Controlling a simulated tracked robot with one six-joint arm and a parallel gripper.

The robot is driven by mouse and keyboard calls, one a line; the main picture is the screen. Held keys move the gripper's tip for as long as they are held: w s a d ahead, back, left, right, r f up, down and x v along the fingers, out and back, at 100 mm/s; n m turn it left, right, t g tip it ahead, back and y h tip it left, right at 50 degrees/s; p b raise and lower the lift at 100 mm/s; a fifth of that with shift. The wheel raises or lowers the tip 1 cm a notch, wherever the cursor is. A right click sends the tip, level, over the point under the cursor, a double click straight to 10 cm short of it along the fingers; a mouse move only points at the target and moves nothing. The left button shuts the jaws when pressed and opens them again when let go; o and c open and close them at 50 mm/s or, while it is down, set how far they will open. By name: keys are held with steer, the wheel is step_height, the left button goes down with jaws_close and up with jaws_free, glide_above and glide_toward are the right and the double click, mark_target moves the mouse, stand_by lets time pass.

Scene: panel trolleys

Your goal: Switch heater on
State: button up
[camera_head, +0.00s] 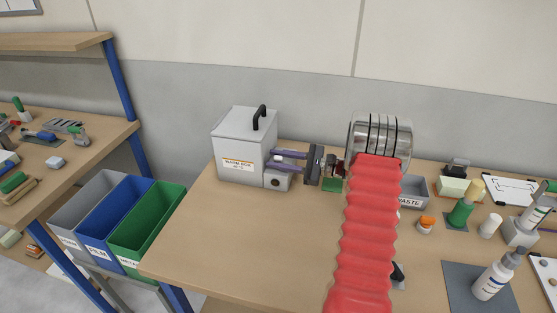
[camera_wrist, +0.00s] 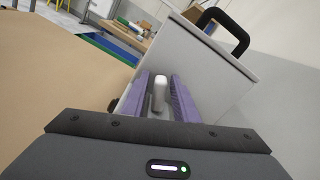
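The heater is a light grey box (camera_head: 240,150) labelled as a warm box, with a black handle on its lid. It stands at the back left of the bench and fills the upper right of the wrist view (camera_wrist: 210,65). A small grey switch housing (camera_head: 284,182) with a dark round knob sits at its lower right side. My gripper (camera_head: 276,160) reaches in from the right with two purple fingers. In the wrist view, a white rounded lever (camera_wrist: 158,96) stands between the open fingers, with narrow gaps on both sides. Contact with the lever cannot be told.
Grey, blue and green bins (camera_head: 150,220) stand left of the bench. A grey waste bin (camera_head: 414,190), bottles and small items occupy the right side. The bench top (camera_head: 240,235) in front of the heater is clear.

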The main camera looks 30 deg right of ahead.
jaws_close()
steer(key=shift+w+d+m, duration=0.1)
steer(key=shift+m, duration=0.3)
steer(key=m, duration=0.3)
steer(key=shift+w+d+r, duration=0.15)
steer(key=shift+w+d, duration=0.25)
steer(key=m, duration=0.2)
steer(key=d+m, duration=0.1)
steer(key=m, duration=0.1)
steer(key=w+m, duration=0.1)
steer(key=shift+w+d+f+m, duration=0.1)
steer(key=shift+d+f+m, duration=0.1)
steer(key=shift+m, duration=0.2)
steer(key=shift+o, duration=1)
jaws_free()
